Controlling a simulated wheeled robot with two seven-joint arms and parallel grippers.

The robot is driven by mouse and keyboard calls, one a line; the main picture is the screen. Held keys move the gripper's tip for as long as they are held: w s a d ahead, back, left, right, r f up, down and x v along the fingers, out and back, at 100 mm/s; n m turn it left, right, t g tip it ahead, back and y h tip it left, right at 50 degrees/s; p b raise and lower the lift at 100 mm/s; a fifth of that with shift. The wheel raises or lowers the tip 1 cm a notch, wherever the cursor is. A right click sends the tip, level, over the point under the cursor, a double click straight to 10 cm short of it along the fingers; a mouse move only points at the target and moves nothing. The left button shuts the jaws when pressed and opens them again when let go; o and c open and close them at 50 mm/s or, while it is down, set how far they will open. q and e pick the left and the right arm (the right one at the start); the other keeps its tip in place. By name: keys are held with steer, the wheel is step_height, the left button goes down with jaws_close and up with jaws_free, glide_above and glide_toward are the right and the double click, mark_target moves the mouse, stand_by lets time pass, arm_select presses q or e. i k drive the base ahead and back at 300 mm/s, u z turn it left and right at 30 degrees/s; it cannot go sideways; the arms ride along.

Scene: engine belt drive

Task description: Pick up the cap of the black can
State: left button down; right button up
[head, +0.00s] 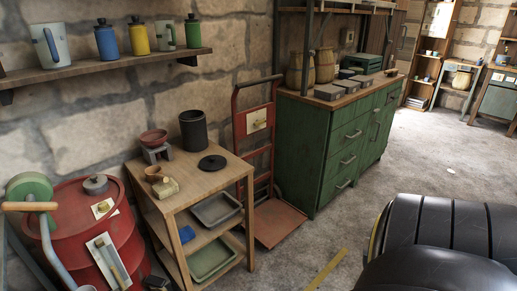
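The black can (193,131) stands upright and open-topped on the wooden top of a small shelf table (224,183). Its cap, a flat black disc with a small knob (212,162), lies on the same tabletop, in front of the can and to its right, apart from it. Neither of my grippers is in view.
A red funnel (153,138) on a grey stand, a small brown pot (153,174) and a beige block (165,188) share the tabletop. A red drum (82,230) stands left, a red hand truck (256,121) behind right. A large black rounded shape (440,240) fills the lower right.

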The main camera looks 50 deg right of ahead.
mark_target(214, 163)
steer(key=z, duration=2.85)
steer(key=i, duration=2.05)
steer(key=u, duration=2.35)
